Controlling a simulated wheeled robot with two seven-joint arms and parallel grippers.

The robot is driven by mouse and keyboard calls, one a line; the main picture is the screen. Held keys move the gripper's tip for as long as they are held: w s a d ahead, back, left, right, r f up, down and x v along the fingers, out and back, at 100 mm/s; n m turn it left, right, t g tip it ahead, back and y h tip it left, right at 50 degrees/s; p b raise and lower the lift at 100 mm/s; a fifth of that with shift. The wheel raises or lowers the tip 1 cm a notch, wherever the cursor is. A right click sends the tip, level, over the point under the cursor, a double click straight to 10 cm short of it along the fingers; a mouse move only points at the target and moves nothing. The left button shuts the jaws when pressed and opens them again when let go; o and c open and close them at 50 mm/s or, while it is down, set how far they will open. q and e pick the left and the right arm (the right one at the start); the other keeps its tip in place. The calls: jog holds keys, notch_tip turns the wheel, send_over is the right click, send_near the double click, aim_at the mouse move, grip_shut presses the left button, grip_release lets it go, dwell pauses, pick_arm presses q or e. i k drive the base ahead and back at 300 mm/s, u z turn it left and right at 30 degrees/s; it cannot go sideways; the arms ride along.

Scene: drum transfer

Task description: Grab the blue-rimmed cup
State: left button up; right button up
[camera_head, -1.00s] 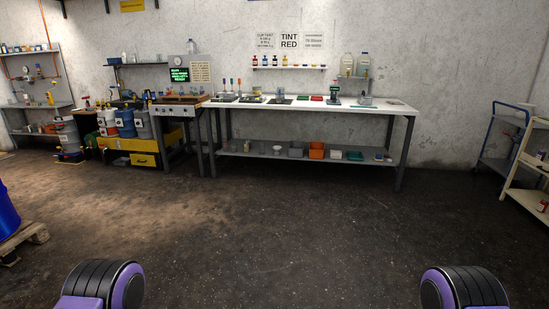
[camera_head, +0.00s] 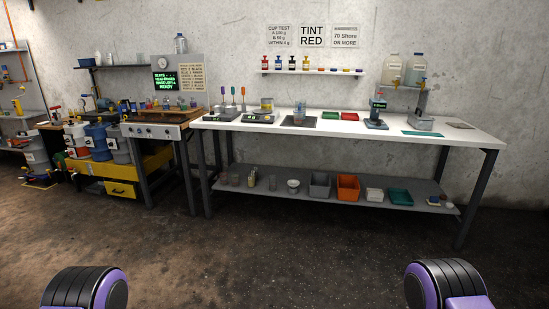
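I cannot make out a blue rim on any cup from this distance. A clear cup (camera_head: 299,116) stands on a dark pad on the white bench, and a container with yellowish contents (camera_head: 267,104) stands behind and left of it. Several small cups (camera_head: 235,180) stand on the bench's lower shelf at its left, with a white bowl (camera_head: 293,185) to their right. Neither gripper is in view. Only black and purple parts of my own arms show at the bottom corners, well short of the bench.
The white bench (camera_head: 463,135) carries scales, red and green trays and a dispenser (camera_head: 377,112). Grey (camera_head: 320,184) and orange (camera_head: 348,187) bins sit on its lower shelf. The floor ahead is clear.

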aim_at(297, 114)
jog(key=z, duration=0.3)
jog(key=i, duration=2.55)
jog(key=z, duration=0.35)
